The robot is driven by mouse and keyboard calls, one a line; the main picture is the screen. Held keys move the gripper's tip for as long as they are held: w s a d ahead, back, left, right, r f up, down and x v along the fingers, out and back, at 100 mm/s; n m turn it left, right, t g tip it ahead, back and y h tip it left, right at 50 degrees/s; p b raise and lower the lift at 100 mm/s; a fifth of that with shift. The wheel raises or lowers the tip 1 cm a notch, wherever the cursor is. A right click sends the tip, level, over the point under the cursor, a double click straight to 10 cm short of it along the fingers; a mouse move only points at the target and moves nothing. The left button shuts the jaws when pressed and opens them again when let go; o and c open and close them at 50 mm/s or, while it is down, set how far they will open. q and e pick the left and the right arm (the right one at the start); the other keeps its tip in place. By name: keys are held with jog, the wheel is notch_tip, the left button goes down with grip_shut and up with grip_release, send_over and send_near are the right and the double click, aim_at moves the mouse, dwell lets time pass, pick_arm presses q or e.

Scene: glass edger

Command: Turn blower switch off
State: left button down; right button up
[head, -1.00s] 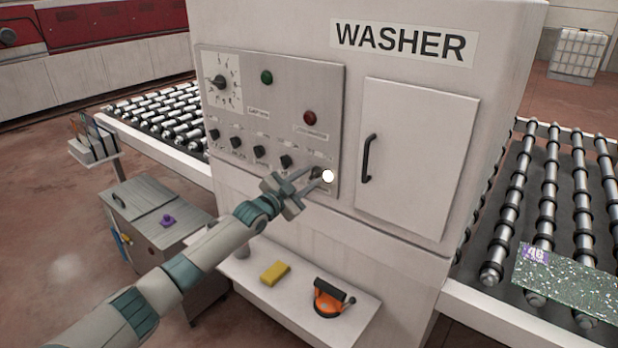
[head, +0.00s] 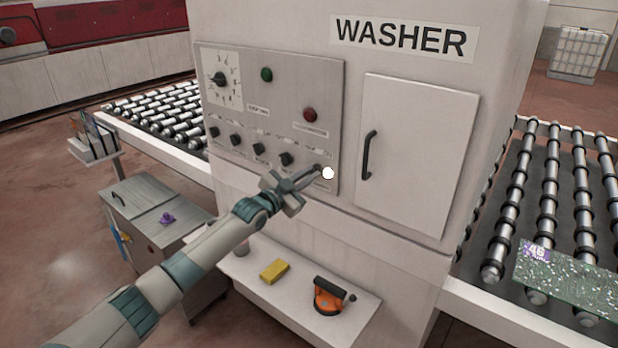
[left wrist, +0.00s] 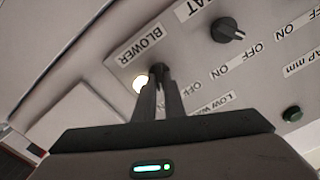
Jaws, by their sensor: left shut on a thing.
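The blower switch (left wrist: 159,67) is a small dark knob below the BLOWER label (left wrist: 142,45) in the left wrist view. In the head view it is at the right end of the washer panel's lower row of knobs, mostly hidden by my fingers. My left gripper (head: 310,174) is shut on this knob; its fingertips also meet there in the left wrist view (left wrist: 161,80). A glowing white lamp (head: 328,173) is beside the fingertips. The knob's exact pointing direction cannot be told. My right gripper is not in view.
Another dark knob (left wrist: 228,30) with OFF and ON labels is nearby on the panel. The washer door (head: 420,160) with its black handle is to the right. Below, a shelf (head: 300,302) holds a yellow sponge (head: 274,271) and an orange suction cup (head: 328,298).

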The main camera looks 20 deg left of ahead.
pick_arm(q)
jog(key=n+b, duration=0.3)
jog(key=n, duration=0.5)
jog(key=shift+a+n, duration=0.1)
jog(key=shift+n, duration=0.2)
jog(key=shift+a+n, duration=0.1)
jog(key=shift+n, duration=1.8)
jog(key=c, duration=1.8)
grip_release()
jog(key=shift+c, duration=0.2)
jog(key=shift+s+b, duration=0.1)
jog(key=shift+b, duration=0.2)
